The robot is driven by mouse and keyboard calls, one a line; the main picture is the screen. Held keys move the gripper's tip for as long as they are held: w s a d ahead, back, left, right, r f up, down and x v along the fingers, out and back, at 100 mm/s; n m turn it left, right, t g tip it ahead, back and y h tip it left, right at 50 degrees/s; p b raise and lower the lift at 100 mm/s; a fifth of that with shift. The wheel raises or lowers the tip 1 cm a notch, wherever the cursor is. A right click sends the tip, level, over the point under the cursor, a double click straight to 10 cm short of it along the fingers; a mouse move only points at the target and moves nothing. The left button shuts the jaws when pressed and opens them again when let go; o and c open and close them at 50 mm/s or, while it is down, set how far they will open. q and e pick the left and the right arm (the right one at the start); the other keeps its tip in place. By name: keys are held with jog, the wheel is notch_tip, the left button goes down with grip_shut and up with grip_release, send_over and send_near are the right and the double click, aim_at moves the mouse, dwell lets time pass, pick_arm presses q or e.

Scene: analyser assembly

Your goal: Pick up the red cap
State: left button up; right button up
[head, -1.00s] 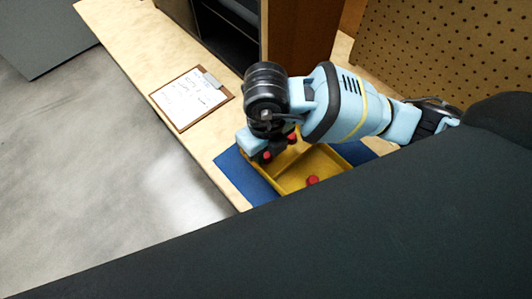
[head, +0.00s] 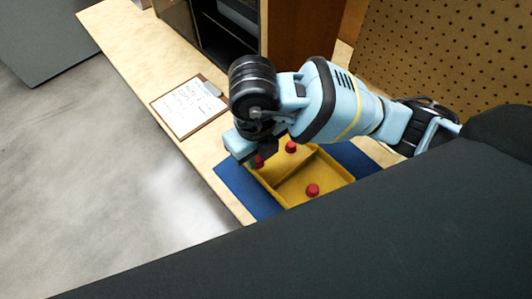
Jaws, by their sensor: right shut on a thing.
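A yellow tray (head: 326,166) with a divider lies on a blue mat (head: 236,185) on the wooden bench. My right gripper (head: 254,158) points down at the tray's left end, its fingers mostly hidden by my own wrist. It is shut on a red cap (head: 260,162), which shows just under the jaw. I cannot tell how high the cap is above the tray. Another red cap (head: 291,147) is in the tray's far compartment. One more red cap (head: 313,190) is in the near compartment. My left gripper is not in view.
A clipboard (head: 189,107) with paper lies on the bench left of the tray. A dark open cabinet (head: 226,35) with a brown side stands behind it. A pegboard (head: 450,50) rises at the back right. The bench's front edge borders open grey floor.

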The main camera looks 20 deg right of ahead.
jog(key=a+r+b, duration=0.1)
jog(key=a, duration=1.3)
jog(key=shift+s+r, duration=0.15)
jog(key=shift+s, duration=0.15)
jog(key=shift+a, duration=0.1)
